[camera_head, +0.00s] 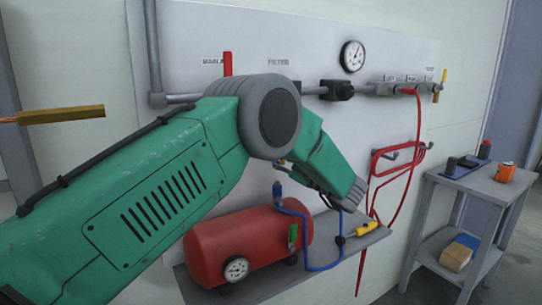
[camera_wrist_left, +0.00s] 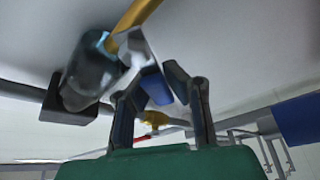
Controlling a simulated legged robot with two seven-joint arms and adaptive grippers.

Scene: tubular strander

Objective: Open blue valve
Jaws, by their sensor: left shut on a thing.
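A blue handle, the blue valve (camera_wrist_left: 157,90), shows between the fingers of my left gripper (camera_wrist_left: 160,82) in the left wrist view. The gripper is shut on it. In the head view my green left arm crosses the middle of the picture, and the gripper and the blue valve are hidden behind it. How far the handle is turned cannot be told. My right gripper is not in view.
A dark, clear-walled fitting (camera_wrist_left: 88,75) is close to the left finger. The wall panel carries a red lever (camera_head: 227,64), a gauge (camera_head: 352,56) and a red hose (camera_head: 418,130). A red tank (camera_head: 235,245) sits on a shelf below; a grey cart (camera_head: 480,185) stands right.

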